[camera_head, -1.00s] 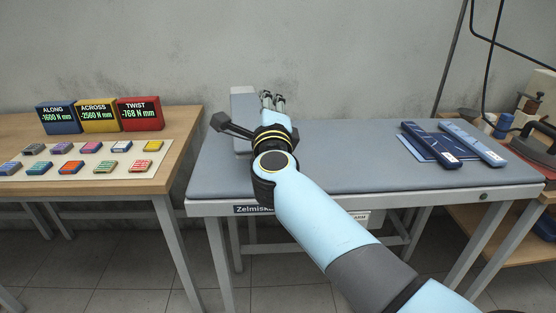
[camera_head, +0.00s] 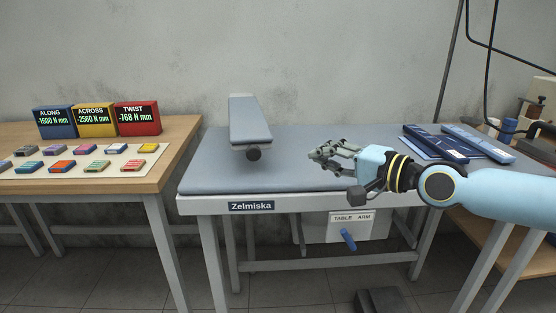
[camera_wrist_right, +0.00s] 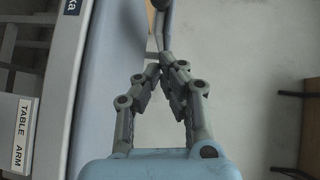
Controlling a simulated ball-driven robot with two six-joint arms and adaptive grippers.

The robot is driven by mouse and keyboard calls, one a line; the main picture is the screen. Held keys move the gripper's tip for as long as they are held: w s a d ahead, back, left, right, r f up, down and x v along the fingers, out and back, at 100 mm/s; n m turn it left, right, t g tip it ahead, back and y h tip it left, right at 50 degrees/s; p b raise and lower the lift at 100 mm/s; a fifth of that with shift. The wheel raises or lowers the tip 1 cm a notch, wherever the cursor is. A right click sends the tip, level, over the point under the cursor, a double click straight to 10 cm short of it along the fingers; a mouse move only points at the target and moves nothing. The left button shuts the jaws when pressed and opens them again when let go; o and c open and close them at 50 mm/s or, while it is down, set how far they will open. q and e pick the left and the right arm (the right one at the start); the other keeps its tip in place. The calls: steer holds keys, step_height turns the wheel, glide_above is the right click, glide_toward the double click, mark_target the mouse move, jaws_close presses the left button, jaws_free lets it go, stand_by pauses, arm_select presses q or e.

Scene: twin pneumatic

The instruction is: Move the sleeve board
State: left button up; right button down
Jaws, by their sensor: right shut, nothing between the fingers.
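The sleeve board (camera_head: 250,118) is a narrow grey padded board with a dark round knob (camera_head: 254,154) at its near end. It stands left of the middle on the grey padded table (camera_head: 225,180), its length running front to back. My right gripper (camera_head: 319,160) is shut and empty, to the right of the sleeve board and apart from it, pointing left over the table. In the right wrist view the fingertips (camera_wrist_right: 165,66) meet, and a dark knob and narrow grey part show beyond them at the top edge, cut off. My left gripper is not in view.
A wooden table (camera_head: 165,165) on the left holds red, yellow and blue readout boxes and several small coloured blocks. Dark blue and light blue flat pieces (camera_head: 478,141) lie at the padded table's right end. A "TABLE ARM" plate (camera_head: 350,217) with a blue handle is below its front edge.

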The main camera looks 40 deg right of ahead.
mark_target(254, 154)
steer(key=x, duration=0.3)
steer(key=a+b+x, duration=0.1)
steer(key=x, duration=0.2)
steer(key=b+x, duration=0.1)
steer(key=x, duration=0.2)
steer(key=shift+s+a+f, duration=0.15)
steer(key=shift+a, duration=0.25)
steer(key=shift+w+a+f, duration=0.15)
steer(key=shift+w+a, duration=0.2)
steer(key=shift+a, duration=0.2)
steer(key=a, duration=0.1)
steer(key=w+a+p, duration=0.1)
steer(key=a, duration=0.1)
steer(key=shift+w+a, duration=0.15)
steer(key=shift+a, duration=0.15)
steer(key=shift+w+a, duration=0.15)
steer(key=shift+a, duration=0.2)
steer(key=shift+d, duration=0.1)
